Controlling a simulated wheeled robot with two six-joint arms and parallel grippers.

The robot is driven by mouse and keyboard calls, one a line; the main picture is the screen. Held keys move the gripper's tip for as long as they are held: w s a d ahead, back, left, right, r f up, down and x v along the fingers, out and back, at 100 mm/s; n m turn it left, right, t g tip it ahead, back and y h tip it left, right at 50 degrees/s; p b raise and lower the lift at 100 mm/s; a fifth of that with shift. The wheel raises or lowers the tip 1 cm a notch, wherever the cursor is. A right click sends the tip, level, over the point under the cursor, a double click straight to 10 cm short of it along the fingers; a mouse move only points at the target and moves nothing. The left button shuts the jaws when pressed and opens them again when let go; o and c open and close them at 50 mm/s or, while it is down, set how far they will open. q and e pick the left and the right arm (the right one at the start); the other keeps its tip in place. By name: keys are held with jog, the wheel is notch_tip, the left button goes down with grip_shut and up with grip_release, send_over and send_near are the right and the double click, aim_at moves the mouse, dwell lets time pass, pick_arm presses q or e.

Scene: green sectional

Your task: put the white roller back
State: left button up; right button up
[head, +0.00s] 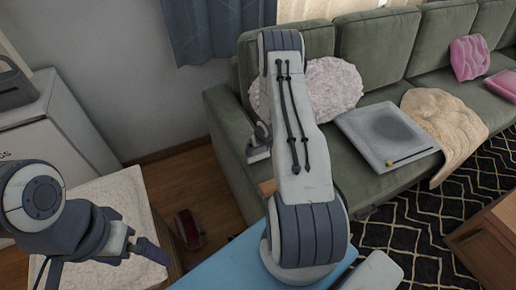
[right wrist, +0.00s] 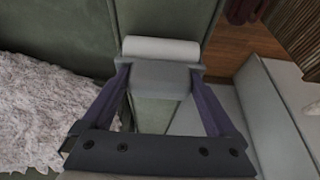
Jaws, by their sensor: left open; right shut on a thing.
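The white roller (right wrist: 160,48) shows in the right wrist view as a pale cylinder with a grey block behind it. My right gripper (right wrist: 160,74) is shut on the grey block, one finger on each side. Below them is green upholstery (right wrist: 155,112); I cannot tell whether the roller touches it. In the head view my right gripper (head: 259,146) is by the green sofa's (head: 228,130) left arm, mostly hidden behind my own arm; the roller is not clear there. My left gripper (head: 145,247) is open, low at the left, over a pale-topped stand (head: 118,192).
A grey tray (head: 375,130) and a beige throw (head: 447,125) lie on the sofa seat. A fluffy pale cushion (head: 333,87) is beside my right arm. A dark red object (head: 188,230) is on the floor. A blue surface (head: 225,264) is below. A wooden table (head: 487,240) stands lower right.

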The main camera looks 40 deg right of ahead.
jog(key=shift+f, duration=0.15)
jog(key=o, duration=1.1)
jog(key=shift+r, duration=0.3)
jog(key=p+v, duration=0.1)
jog(key=v, duration=1)
jog(key=shift+s+a+r, duration=0.1)
jog(key=shift+s+r, duration=0.15)
jog(key=shift+r, duration=0.05)
